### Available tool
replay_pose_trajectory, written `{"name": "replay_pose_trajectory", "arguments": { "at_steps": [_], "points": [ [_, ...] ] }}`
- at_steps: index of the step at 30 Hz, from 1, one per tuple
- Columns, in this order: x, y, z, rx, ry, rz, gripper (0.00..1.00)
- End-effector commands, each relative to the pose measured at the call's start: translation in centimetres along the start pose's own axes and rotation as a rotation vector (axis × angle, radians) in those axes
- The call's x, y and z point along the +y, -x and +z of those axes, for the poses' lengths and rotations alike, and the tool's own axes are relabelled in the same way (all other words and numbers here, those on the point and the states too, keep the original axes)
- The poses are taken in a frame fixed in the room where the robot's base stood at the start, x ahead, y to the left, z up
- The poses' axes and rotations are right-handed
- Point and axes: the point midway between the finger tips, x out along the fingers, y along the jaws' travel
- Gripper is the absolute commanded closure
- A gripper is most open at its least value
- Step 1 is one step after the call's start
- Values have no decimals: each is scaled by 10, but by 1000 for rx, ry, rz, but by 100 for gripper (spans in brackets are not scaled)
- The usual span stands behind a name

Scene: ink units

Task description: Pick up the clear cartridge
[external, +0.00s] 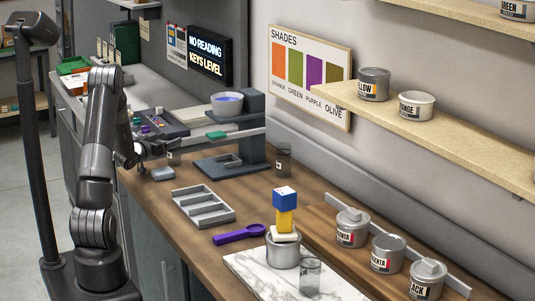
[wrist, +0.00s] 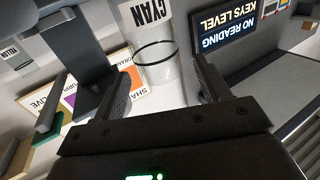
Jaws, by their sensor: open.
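A clear, pale cylinder with a CYAN label (wrist: 157,66) and a thin dark ring shows in the wrist view, ahead of my gripper (wrist: 162,82). Its lower part lies between the two spread fingers in the picture; I cannot tell whether they touch it. In the external view my gripper (external: 146,152) is at the left end of the counter, partly hidden by my arm. A small labelled container (external: 173,157) stands just right of it; I cannot tell if it is the same cylinder. A clear, empty-looking glass (external: 310,277) stands on the marble slab at the front.
A grey stand (external: 252,150) with a bowl (external: 227,103) is right of my gripper. Labelled cans (external: 352,228) line the right side. Bare wood lies around the tray.

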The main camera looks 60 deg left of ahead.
Motion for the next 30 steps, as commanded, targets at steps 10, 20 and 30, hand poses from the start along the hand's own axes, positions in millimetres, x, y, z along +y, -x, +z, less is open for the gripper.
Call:
{"name": "replay_pose_trajectory", "arguments": {
  "at_steps": [10,20,30],
  "points": [
    [1,-45,0,0,1,2,31],
    [1,-51,0,1,1,1,33],
    [1,-50,0,0,0,1,60]
  ]
}}
